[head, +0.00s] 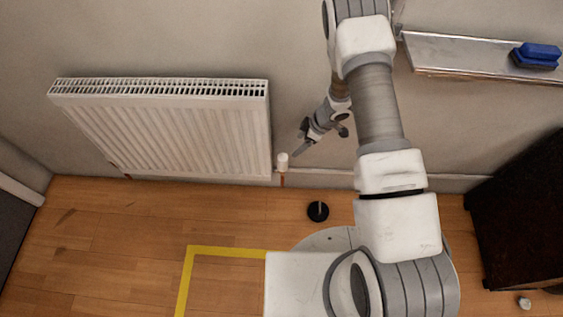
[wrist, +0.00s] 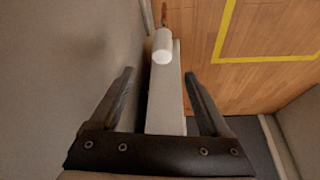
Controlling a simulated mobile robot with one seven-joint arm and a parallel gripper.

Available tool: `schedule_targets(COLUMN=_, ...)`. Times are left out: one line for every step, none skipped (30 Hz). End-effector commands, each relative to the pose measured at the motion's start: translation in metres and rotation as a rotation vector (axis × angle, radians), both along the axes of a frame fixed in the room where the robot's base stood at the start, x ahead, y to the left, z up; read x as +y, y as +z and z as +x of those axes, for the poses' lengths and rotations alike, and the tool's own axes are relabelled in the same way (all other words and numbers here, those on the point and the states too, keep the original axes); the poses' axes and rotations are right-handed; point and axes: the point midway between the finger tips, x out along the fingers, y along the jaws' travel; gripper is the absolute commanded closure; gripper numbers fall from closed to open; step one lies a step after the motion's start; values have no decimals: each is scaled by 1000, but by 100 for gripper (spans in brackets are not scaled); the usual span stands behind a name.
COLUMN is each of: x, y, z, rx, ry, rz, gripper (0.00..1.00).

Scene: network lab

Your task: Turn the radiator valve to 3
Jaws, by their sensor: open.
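The radiator valve (head: 283,160) is a small white knob at the lower right corner of the white radiator (head: 170,135), above a copper pipe. In the wrist view the valve (wrist: 163,48) shows as a white cylinder with a bright round end, ahead of the fingertips and roughly centred between them. No number on it can be read. My gripper (head: 303,150) is open and empty, just right of the valve in the head view. In the wrist view my gripper (wrist: 160,84) has its two dark fingers spread wide, apart from the valve.
The wall (head: 200,40) runs close behind the radiator and valve. A black round object (head: 318,211) stands on the wooden floor below. A metal tray with a blue eraser (head: 537,55) is at upper right. A dark cabinet (head: 520,220) stands at right. Yellow tape (head: 225,250) marks the floor.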

Motion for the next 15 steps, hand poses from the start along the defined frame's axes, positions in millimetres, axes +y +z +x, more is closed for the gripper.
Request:
schedule_targets(x=2, y=-3, z=3, rx=-1, ry=44, rz=-5, gripper=20)
schedule_targets(x=2, y=-1, z=4, rx=1, ry=65, rz=-5, gripper=20)
schedule_targets(x=2, y=2, z=5, rx=4, ry=88, rz=-8, gripper=20)
schedule_targets(x=2, y=4, z=6, rx=8, ry=104, rz=-8, gripper=20)
schedule_targets(x=2, y=6, z=6, rx=12, ry=119, rz=-8, gripper=20)
schedule_targets(x=2, y=9, z=7, rx=15, ry=133, rz=-9, gripper=20)
schedule_targets(x=2, y=11, z=7, rx=17, ry=141, rz=-11, gripper=20)
schedule_targets(x=2, y=13, z=8, rx=20, ry=150, rz=-10, gripper=20)
schedule_targets(x=2, y=15, z=8, rx=22, ry=157, rz=-12, gripper=20)
schedule_targets(x=3, y=15, z=8, rx=23, ry=161, rz=-11, gripper=20)
schedule_targets(x=3, y=15, z=8, rx=24, ry=164, rz=-11, gripper=20)
schedule_targets(x=3, y=14, z=8, rx=26, ry=165, rz=-11, gripper=20)
schedule_targets(x=4, y=12, z=8, rx=27, ry=166, rz=-12, gripper=20)
schedule_targets(x=5, y=9, z=8, rx=27, ry=166, rz=-12, gripper=20)
schedule_targets(x=7, y=4, z=8, rx=26, ry=166, rz=-11, gripper=20)
